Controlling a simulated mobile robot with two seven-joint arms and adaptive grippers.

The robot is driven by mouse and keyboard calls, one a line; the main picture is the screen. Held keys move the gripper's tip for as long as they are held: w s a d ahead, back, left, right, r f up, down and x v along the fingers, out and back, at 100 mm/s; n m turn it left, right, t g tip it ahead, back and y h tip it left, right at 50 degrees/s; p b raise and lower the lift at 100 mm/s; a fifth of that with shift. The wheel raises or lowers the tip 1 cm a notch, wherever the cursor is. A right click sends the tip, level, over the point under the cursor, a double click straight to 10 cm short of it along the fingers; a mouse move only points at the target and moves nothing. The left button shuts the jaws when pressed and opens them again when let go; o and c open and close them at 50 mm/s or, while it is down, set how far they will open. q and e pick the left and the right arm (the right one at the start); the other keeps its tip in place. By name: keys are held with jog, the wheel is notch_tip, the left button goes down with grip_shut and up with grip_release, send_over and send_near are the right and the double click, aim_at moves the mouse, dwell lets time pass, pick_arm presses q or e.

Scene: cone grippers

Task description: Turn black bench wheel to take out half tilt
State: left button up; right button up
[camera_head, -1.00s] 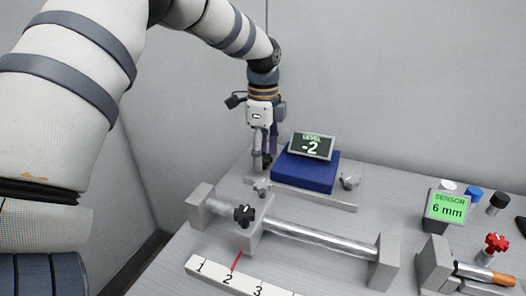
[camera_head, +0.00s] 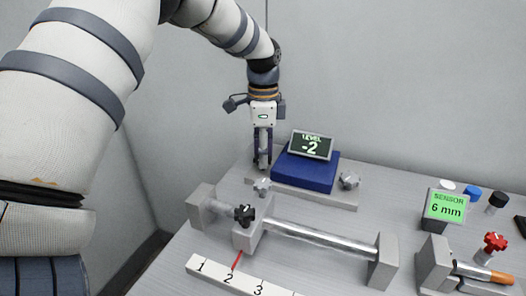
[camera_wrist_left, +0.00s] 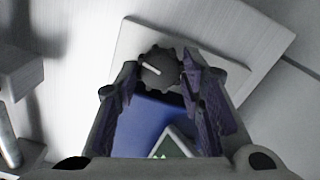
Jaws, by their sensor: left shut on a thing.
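My left gripper (camera_head: 262,162) points down at the back left corner of the levelling bench, with its fingers shut around a dark wheel. In the left wrist view the black bench wheel (camera_wrist_left: 160,70), lobed and with a white mark, sits between the two fingertips. In the head view the fingers mostly hide it. The blue block (camera_head: 305,172) on the grey bench plate (camera_head: 310,196) carries a display (camera_head: 311,146) reading LEVEL -2. Two grey knobs, one at front left (camera_head: 262,187) and one at right (camera_head: 349,180), stand on the plate. My right gripper is out of view.
In front lies a rail with a sliding block and black knob (camera_head: 244,215), above a numbered scale (camera_head: 230,275) with a red pointer. At right are a green sensor display (camera_head: 446,207) reading 6 mm, a red knob (camera_head: 496,241) and several small caps. A wall stands close behind.

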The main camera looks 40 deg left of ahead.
pick_arm(q)
jog(key=shift+n, duration=1.6)
jog(key=o, duration=1.1)
jog(key=shift+o, duration=0.2)
notch_tip(320, 180, up, 8)
jog(key=shift+f, duration=0.1)
